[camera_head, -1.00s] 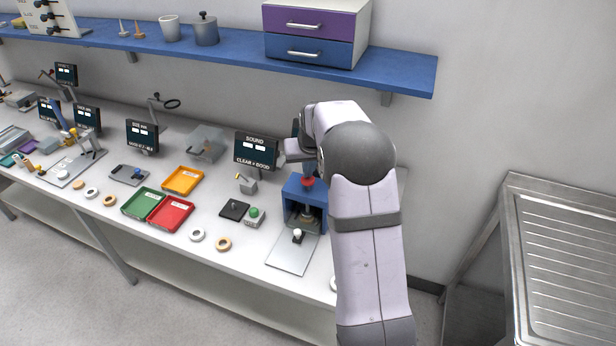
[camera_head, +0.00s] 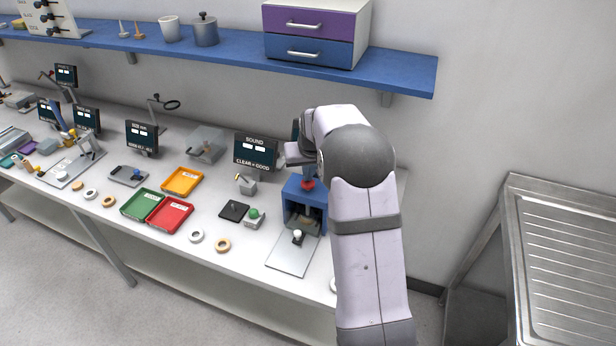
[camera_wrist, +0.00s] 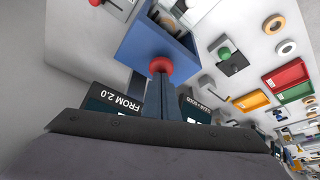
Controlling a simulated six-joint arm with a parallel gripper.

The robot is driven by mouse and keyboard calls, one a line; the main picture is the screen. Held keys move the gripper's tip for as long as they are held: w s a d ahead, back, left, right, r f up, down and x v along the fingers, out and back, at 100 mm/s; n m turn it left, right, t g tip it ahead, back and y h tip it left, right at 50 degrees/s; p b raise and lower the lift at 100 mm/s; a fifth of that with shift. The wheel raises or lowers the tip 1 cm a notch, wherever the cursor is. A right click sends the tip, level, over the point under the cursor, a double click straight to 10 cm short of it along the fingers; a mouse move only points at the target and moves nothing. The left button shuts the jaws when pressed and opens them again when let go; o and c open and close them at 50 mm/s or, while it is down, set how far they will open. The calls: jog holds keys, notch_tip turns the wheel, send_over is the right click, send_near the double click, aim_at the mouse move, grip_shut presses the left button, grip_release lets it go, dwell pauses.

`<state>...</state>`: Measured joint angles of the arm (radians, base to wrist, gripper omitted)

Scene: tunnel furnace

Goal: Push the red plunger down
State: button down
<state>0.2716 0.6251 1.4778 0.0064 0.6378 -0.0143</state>
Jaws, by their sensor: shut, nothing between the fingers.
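The red plunger (camera_head: 308,184) is a round red knob on top of the blue press housing (camera_head: 291,195). In the wrist view the red plunger (camera_wrist: 160,66) is right at the tips of my gripper (camera_wrist: 161,82). The closed fingers end at the knob and appear to touch it, but I cannot be sure of contact. The fingers are together with nothing between them. In the head view my arm hides most of the gripper. The housing also shows in the wrist view (camera_wrist: 137,42), with its open front.
A sign reading SOUND (camera_head: 256,151) stands left of the press. A small block with a green button (camera_head: 254,217) and a black pad (camera_head: 234,211) lie nearby. A grey plate with a white knob (camera_head: 297,236) lies in front. A blue shelf (camera_head: 400,75) hangs above.

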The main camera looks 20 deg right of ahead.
jog(key=shift+s, duration=0.1)
notch_tip(320, 180, up, 7)
jog(key=p, duration=0.5)
dwell(0.5)
dwell(0.3)
jog(key=s+a+f+g+y, duration=0.1)
jog(key=s+a+f+g, duration=0.1)
jog(key=s+f, duration=0.45)
jog(key=s+a+f+g, duration=0.2)
jog(key=s+f, duration=0.2)
jog(key=s, duration=0.5)
jog(key=s+a+n+b, duration=0.1)
jog(key=s+a+b, duration=0.1)
jog(key=s+a, duration=0.3)
jog(key=s+a+n+b, duration=0.2)
jog(key=s+a, duration=0.4)
jog(key=s, duration=0.7)
jog(key=shift+a+r+b, duration=0.2)
jog(key=shift+r+b, duration=0.1)
jog(key=shift+b, duration=0.5)
